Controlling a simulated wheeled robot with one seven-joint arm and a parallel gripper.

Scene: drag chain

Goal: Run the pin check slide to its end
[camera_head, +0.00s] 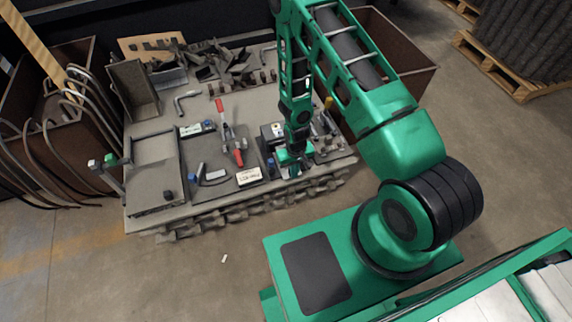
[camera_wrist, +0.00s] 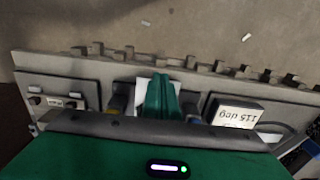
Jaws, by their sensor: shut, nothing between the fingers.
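My gripper (camera_head: 292,160) reaches down over the right front part of the grey workbench (camera_head: 150,200). In the wrist view its green fingers (camera_wrist: 160,98) are together with nothing between them. In the head view a small dark unit with a white label (camera_head: 277,130) sits just behind my gripper.
A box with a white label (camera_head: 249,176) stands left of my gripper; it also shows in the wrist view (camera_wrist: 237,114). A red-handled clamp (camera_head: 228,130) stands on a dark plate. A grey tray (camera_head: 153,172) is at the left. Brown bins flank the bench.

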